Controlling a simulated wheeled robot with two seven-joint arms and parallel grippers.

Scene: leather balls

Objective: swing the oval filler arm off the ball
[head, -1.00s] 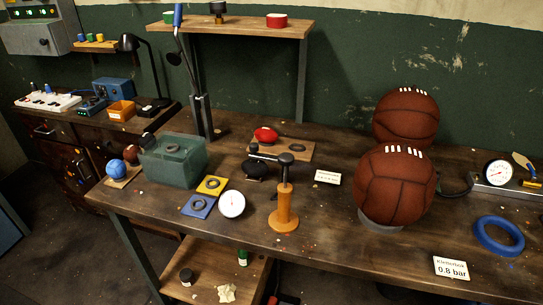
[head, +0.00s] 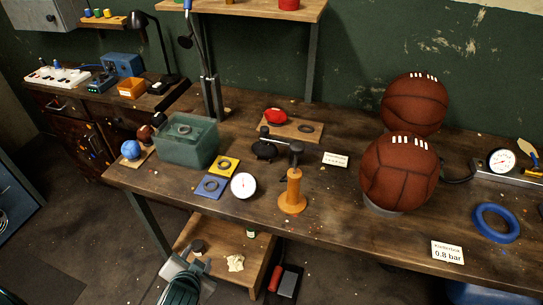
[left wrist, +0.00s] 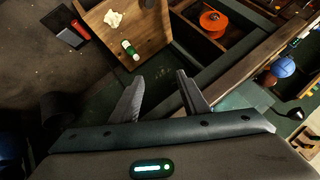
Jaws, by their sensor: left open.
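Two brown leather balls with white laces are at the right of the bench in the head view: a front ball (head: 399,172) on a pale ring base and a rear ball (head: 414,104). A dark, flat oval piece (head: 264,150) lies left of an orange-handled upright tool (head: 292,194), with a short black bar above it. I cannot tell for certain that this is the oval filler arm. My left gripper (head: 184,275) is low in front of the bench, far from these things. In the left wrist view its fingers (left wrist: 160,88) are apart and empty. My right gripper is not in view.
The bench edge lies above my left gripper. A lower wooden shelf (head: 207,238) holds a crumpled paper (head: 235,263) and small jars. A green translucent box (head: 187,143), white dial (head: 243,186), blue ring (head: 495,223) and gauge (head: 501,161) stand on the bench.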

